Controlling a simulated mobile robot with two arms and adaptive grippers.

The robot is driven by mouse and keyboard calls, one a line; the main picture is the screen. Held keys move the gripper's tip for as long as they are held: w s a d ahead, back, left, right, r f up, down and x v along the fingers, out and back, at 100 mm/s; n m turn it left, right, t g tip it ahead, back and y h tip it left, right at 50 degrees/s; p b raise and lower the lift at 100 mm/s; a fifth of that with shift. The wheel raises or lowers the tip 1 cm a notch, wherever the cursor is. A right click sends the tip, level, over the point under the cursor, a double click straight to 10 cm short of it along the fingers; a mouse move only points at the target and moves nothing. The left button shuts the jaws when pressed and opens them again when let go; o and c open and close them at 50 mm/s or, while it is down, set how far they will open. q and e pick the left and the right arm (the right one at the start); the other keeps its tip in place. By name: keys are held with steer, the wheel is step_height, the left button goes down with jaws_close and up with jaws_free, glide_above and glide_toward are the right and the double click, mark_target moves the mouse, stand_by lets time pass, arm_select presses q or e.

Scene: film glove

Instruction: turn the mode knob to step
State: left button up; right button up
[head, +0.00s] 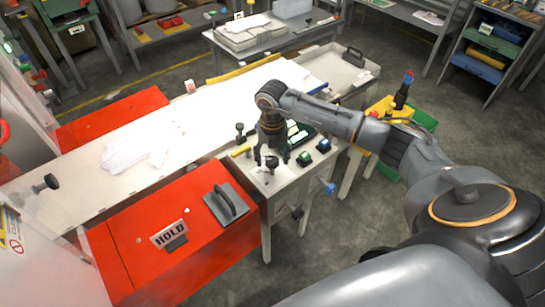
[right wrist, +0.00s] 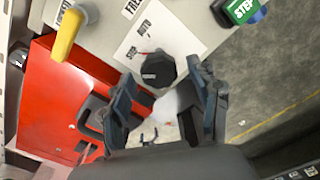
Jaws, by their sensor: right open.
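The mode knob (right wrist: 158,68) is a dark many-sided knob on a white label plate (right wrist: 185,38) in the right wrist view. The words AUTO and STEP are printed beside it, and a small red mark shows at its edge. Which word it points to is unclear. In the head view the dark knob (head: 272,162) is on the white console top. My right gripper (head: 271,155) points down over it, its fingers apart. In the right wrist view the open fingers (right wrist: 165,100) are near the knob, one on each side. I cannot tell whether they touch it. My left gripper is out of view.
A green STEP button (right wrist: 240,10) is beside the plate, and a blue button (head: 324,146) is near it in the head view. A yellow handle (right wrist: 68,32) stands at the other side. A red cabinet (head: 140,240) with a HOLD sign is left of the console. White gloves (head: 135,150) lie on the table.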

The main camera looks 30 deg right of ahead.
mark_target(273, 160)
step_height(273, 160, up, 12)
stand_by(0.4)
steer(key=shift+f, duration=0.1)
